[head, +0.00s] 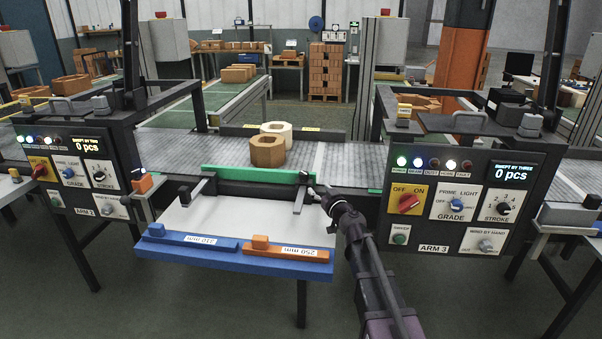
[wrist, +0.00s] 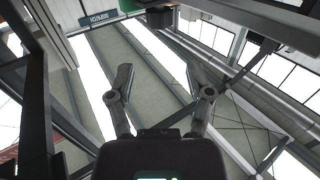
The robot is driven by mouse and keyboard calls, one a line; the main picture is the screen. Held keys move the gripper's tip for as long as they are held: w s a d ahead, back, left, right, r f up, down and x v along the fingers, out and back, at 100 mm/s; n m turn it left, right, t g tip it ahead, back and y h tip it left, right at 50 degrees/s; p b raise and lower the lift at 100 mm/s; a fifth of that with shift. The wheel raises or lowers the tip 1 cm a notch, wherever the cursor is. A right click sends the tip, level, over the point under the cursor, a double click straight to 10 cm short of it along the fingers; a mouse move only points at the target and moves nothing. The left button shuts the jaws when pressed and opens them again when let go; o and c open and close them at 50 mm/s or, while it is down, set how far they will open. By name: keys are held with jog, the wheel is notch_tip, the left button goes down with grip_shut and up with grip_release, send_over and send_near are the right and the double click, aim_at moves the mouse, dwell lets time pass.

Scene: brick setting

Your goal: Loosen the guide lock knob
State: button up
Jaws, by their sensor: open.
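A green guide bar (head: 245,172) runs along the near edge of the conveyor. A dark clamp bracket (head: 300,192) stands at its right end, and a similar bracket (head: 185,195) at its left end. The guide lock knob cannot be told apart clearly; a small part at the right bracket may be it. My gripper (head: 318,192) is beside that right bracket, reaching in from the lower right; contact cannot be told. In the wrist view my gripper (wrist: 160,82) has its two fingers apart with nothing between them, and neither the guide nor a knob shows.
Two octagonal blocks, one brown (head: 267,152) and one cream (head: 277,130), stand on the conveyor (head: 350,165) behind the guide. A white shelf (head: 240,220) carries blue (head: 195,242) and orange (head: 285,252) gauge bars. Control panels stand left (head: 75,170) and right (head: 460,205) of it.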

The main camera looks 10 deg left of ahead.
aim_at(304, 175)
jog(key=x, duration=1.3)
jog(key=shift+w+a, duration=0.1)
jog(key=shift+w, duration=0.2)
jog(key=c, duration=0.9)
